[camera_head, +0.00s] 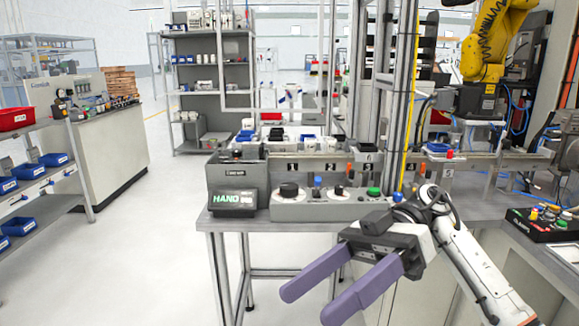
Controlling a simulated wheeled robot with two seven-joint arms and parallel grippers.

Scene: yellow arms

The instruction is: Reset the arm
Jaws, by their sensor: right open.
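My right arm comes in from the lower right. Its gripper (306,305) has two long purple fingers set wide apart, with nothing between them. The fingers point down and to the left, in front of the grey workbench's edge. The gripper body is just below the control panel in the picture. My left arm and gripper do not show.
The grey workbench (255,223) carries a control panel (320,205) with black knobs and blue and green buttons, beside a box marked HAND (235,198). A button box (545,222) sits at right. A yellow robot arm (485,45) stands behind. Open floor (130,255) lies left.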

